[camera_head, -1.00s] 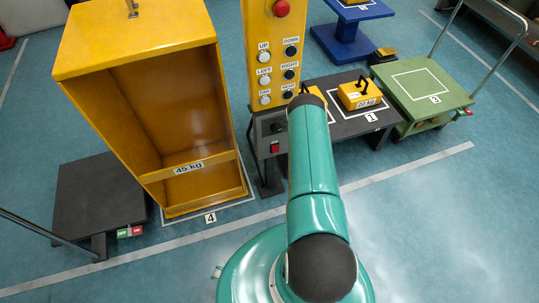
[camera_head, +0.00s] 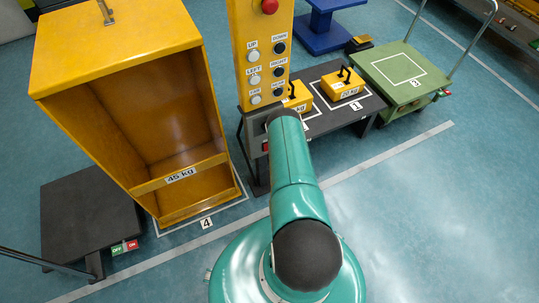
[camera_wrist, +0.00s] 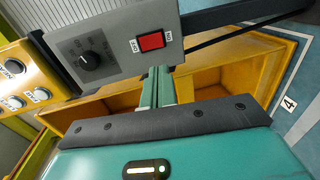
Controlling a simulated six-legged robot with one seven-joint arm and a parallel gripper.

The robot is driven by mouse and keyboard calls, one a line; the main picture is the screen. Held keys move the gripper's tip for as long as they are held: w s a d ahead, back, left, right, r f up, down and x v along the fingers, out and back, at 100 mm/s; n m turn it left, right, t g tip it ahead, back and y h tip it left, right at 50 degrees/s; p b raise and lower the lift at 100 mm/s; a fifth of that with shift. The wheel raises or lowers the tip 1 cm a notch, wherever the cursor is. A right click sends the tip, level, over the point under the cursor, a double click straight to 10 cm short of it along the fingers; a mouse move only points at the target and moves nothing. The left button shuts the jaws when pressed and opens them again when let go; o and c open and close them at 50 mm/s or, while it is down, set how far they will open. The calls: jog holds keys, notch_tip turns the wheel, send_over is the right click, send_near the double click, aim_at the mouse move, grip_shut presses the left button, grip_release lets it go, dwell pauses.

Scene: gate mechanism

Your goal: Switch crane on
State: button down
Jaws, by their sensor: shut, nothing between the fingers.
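A grey control box (camera_wrist: 113,50) fills the upper part of the wrist view. It carries a black rotary knob (camera_wrist: 90,60) and a red rocker switch (camera_wrist: 151,41) with ON and OFF labels at its two ends. My gripper (camera_wrist: 158,72) shows as teal fingers, shut and empty, just below the red switch in the picture. I cannot tell whether the fingertips touch the box. In the head view my arm hides the gripper and most of the box; a bit of the red switch (camera_head: 265,147) shows. The yellow button panel (camera_head: 262,55) stands above the box.
A large yellow open cabinet (camera_head: 120,95) marked 45 kg stands left of the box. A dark table (camera_head: 345,113) with yellow weights (camera_head: 342,84) is on the right, beside a green cart (camera_head: 405,78). A dark platform (camera_head: 88,215) is at lower left. The right foreground floor is clear.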

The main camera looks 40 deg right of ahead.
aim_at(267, 147)
jog(key=x, duration=1.3)
jog(key=shift+w, duration=0.25)
jog(key=shift+w+f, duration=0.1)
jog(key=shift+w+d+f, duration=0.1)
jog(key=shift+w+d, duration=0.05)
